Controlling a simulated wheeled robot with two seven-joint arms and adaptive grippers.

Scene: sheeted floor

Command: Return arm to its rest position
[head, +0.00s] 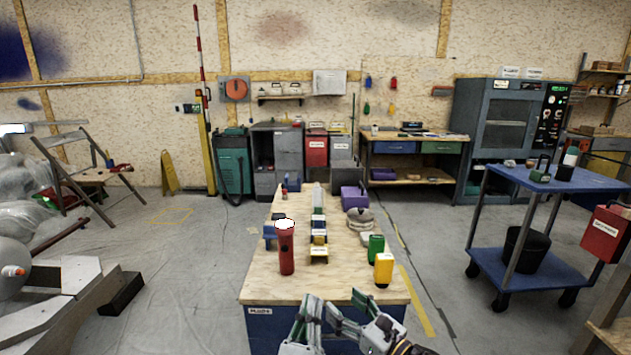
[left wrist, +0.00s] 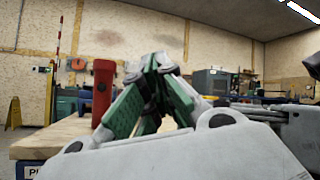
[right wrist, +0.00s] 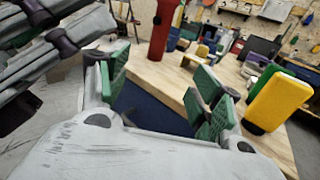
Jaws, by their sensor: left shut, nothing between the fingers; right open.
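My left gripper (head: 311,306) is at the near edge of the wooden bench in the head view. Its green-padded fingers meet at the tips in the left wrist view (left wrist: 158,66), with nothing between them. My right gripper (head: 347,306) is just to its right. In the right wrist view (right wrist: 162,84) its fingers stand wide apart and empty. The bench's wooden top (head: 330,285) lies beyond both grippers. A red flashlight (head: 286,254) stands upright near its front left and also shows in both wrist views. My left arm's links fill the upper left of the right wrist view.
A yellow item (head: 383,270) and a green item (head: 376,249) stand at the bench's right. Several small items line its middle, with a grey stacked object (head: 360,219) farther back. A blue cart (head: 530,268) stands to the right. Open floor (head: 190,290) lies left of the bench.

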